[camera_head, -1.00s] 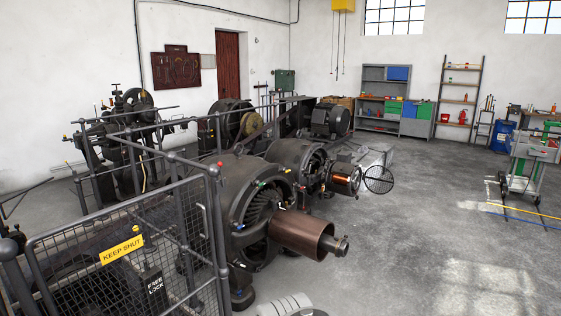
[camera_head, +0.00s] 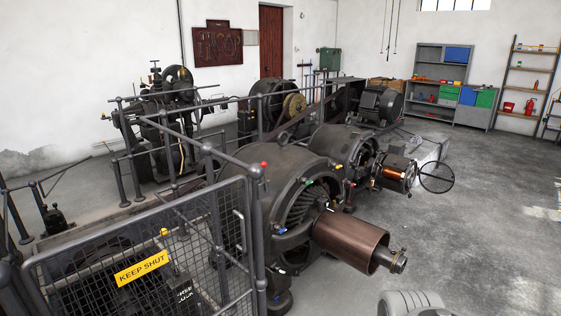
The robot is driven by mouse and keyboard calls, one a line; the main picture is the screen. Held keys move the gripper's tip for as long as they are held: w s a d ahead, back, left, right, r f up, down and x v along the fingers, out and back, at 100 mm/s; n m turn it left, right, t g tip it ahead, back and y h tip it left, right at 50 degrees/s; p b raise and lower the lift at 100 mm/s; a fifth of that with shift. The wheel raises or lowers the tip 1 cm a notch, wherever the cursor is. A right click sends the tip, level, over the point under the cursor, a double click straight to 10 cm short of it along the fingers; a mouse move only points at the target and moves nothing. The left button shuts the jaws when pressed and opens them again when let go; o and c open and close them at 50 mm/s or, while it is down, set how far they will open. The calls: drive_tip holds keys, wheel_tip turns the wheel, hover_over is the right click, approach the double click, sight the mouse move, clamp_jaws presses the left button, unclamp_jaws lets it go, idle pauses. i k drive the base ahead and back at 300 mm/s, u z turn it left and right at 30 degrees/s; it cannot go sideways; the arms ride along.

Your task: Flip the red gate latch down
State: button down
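A small red piece (camera_head: 263,165), which looks like the latch, sits at the top of the post at the right end of the mesh gate (camera_head: 237,262). It is too small to tell how it is tilted. The gate stands at lower left and carries a yellow KEEP SHUT sign (camera_head: 141,268). My gripper's fingers do not show in the head view. A pale, rounded, ribbed part at the bottom edge, right of centre, looks like part of my arm.
A large dark dynamo (camera_head: 275,205) with a brown drum (camera_head: 352,240) stands right behind the gate post. A smaller dynamo (camera_head: 340,150) and a round wire guard (camera_head: 436,177) lie beyond. Railings (camera_head: 172,135) run behind. The concrete floor (camera_head: 490,215) at right is open.

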sight(264, 164)
drive_tip(key=u, duration=0.65)
drive_tip(key=i, duration=0.85)
drive_tip(key=u, duration=0.95)
